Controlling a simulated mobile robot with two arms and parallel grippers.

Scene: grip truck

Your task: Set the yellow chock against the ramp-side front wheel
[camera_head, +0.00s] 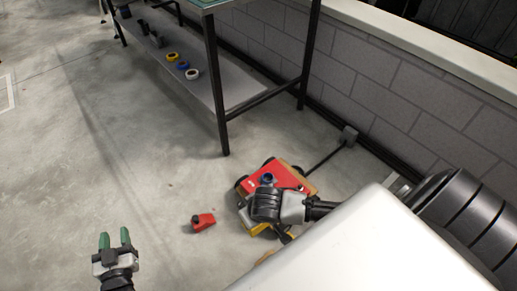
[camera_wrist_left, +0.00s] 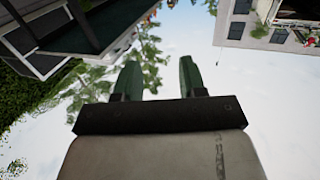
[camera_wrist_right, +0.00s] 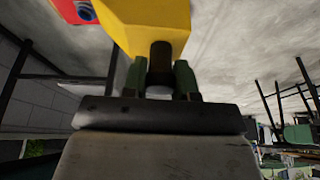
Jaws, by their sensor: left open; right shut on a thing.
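The truck (camera_head: 296,180), a low red cart with a tan wooden part and dark wheels, stands on the floor. My right arm covers its near side, where I cannot make out the wheels clearly. In the right wrist view my right gripper (camera_wrist_right: 160,78) is shut on the dark knob of the yellow chock (camera_wrist_right: 150,22). The truck's red part (camera_wrist_right: 70,8) shows beyond the chock. I cannot tell whether the chock touches a wheel. A red chock (camera_head: 203,222) lies on the floor left of the truck. My left gripper (camera_head: 115,240) is open and empty, away from the truck.
A dark-framed table (camera_head: 215,90) stands behind the truck; its lower shelf holds several tape rolls (camera_head: 192,74). A grey block wall (camera_head: 400,110) runs along the right. A thin dark bar reaches from the truck towards the wall. The floor on the left is clear.

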